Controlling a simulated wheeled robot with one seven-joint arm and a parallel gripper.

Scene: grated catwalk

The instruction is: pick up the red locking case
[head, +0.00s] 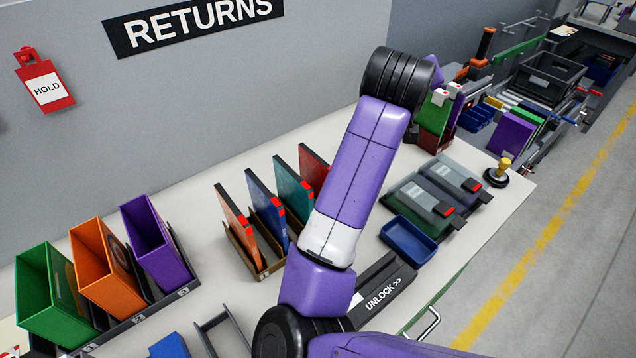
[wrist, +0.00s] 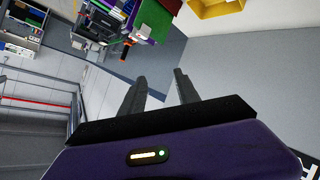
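A thin red case (head: 313,166) stands upright at the far end of a row of slim cases in a rack on the white counter in the head view. My arm's purple link partly covers it. Orange (head: 236,222), blue (head: 268,207) and teal (head: 292,190) cases stand in the same row, each with small red marks on its edge. My gripper (wrist: 160,88) shows in the wrist view with its two dark fingers apart and nothing between them. It points away from the rack, toward shelving and a wall. The head view does not show the fingers.
Green (head: 45,290), orange (head: 103,270) and purple (head: 155,245) bins stand at the left. A black UNLOCK device (head: 383,292), a blue tray (head: 408,241) and clear-topped cases (head: 440,192) lie right of my arm. A grey wall with a RETURNS sign (head: 195,22) backs the counter.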

